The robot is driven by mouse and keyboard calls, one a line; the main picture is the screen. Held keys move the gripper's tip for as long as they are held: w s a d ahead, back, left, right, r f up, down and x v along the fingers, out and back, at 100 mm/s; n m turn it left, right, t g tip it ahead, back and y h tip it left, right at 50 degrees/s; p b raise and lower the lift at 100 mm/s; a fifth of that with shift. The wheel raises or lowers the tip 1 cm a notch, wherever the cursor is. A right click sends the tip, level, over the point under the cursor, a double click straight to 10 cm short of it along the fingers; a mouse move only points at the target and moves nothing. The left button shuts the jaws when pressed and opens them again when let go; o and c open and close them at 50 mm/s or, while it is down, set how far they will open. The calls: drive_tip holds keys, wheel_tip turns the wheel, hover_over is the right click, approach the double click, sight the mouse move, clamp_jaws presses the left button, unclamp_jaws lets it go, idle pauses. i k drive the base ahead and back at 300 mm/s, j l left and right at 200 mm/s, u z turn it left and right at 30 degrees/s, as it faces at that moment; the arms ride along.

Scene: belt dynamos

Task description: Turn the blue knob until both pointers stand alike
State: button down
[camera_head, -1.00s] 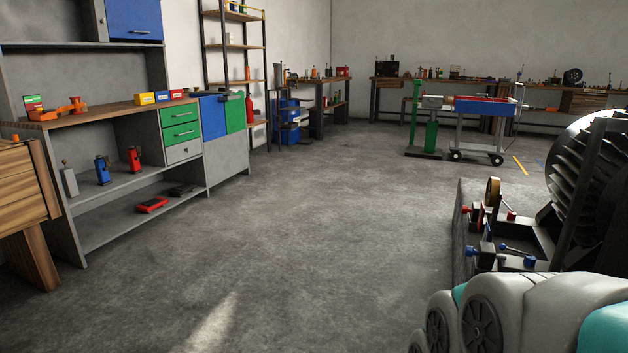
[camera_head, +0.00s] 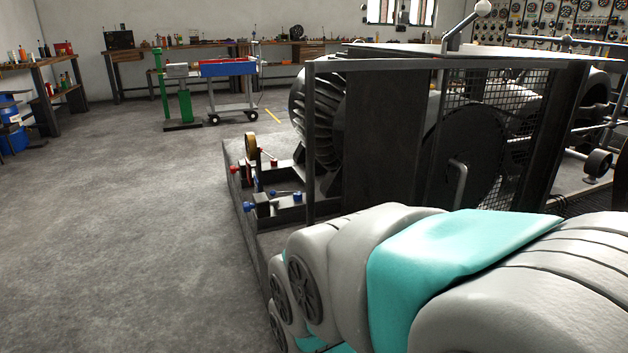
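A blue knob (camera_head: 248,206) sticks out at the front left of the belt machine's low black frame (camera_head: 275,220). Another small blue part (camera_head: 297,197) sits to its right on the same frame. A red knob (camera_head: 234,169) sits farther back on the left side, near a yellowish wheel (camera_head: 250,146). I cannot make out the two pointers. My grey and teal arm fills the lower right and stands in front of part of the machine. My gripper is not in view.
The big machine has a ribbed dark motor housing (camera_head: 318,115) and a mesh guard (camera_head: 490,105). It stands on a concrete plinth (camera_head: 236,160). The floor (camera_head: 130,240) to the left is clear. A green stand (camera_head: 183,103) and a blue cart (camera_head: 228,69) stand farther back.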

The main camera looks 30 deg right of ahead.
sight(246, 207)
drive_tip(key=i+j+z, duration=0.15)
drive_tip(key=z, duration=0.25)
drive_tip(key=i+j+z, duration=0.1)
drive_tip(key=z, duration=0.25)
drive_tip(key=j+z, duration=0.4)
drive_tip(key=i+j+z, duration=0.1)
drive_tip(key=z, duration=0.25)
drive_tip(key=j+z, duration=0.2)
drive_tip(key=j, duration=1.15)
